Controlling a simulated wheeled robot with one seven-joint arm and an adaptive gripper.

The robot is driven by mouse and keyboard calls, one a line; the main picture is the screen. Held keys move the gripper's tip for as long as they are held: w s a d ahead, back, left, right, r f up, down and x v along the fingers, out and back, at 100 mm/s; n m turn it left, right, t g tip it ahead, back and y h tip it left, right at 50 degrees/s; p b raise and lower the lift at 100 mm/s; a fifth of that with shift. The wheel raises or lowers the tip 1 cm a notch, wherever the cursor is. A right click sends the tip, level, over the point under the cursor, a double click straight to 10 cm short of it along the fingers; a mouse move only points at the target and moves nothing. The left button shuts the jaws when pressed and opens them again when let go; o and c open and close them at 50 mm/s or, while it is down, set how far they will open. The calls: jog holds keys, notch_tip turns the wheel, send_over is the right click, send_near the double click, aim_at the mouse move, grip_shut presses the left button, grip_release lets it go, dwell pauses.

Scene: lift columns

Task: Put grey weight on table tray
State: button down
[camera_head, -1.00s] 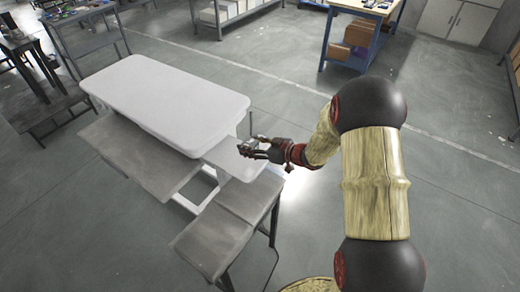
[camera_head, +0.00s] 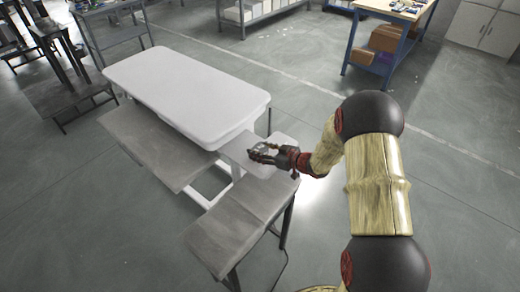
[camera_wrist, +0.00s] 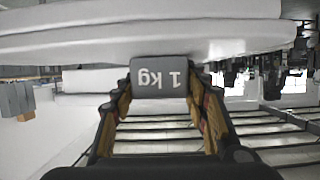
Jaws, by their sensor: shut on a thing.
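My gripper (camera_wrist: 160,92) is shut on the grey weight (camera_wrist: 160,75), a small dark grey block marked "1 kg" that reads upside down in the wrist view. In the head view my gripper (camera_head: 262,151) shows over a small lower white surface (camera_head: 282,145) by the right end of the long white table (camera_head: 185,90). The weight is too small to make out clearly there. I cannot tell its height above the white surface. No separate tray stands out; the white tabletop is bare with a rounded rim.
A grey bench (camera_head: 150,145) runs along the table's near side. Another grey bench (camera_head: 235,222) stands below my gripper. A blue-framed workbench (camera_head: 385,35) with boxes and metal shelves (camera_head: 258,12) are at the back. The floor right of the table is clear.

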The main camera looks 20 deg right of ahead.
jog(key=c, duration=1)
grip_release()
jog(key=shift+f, duration=0.1)
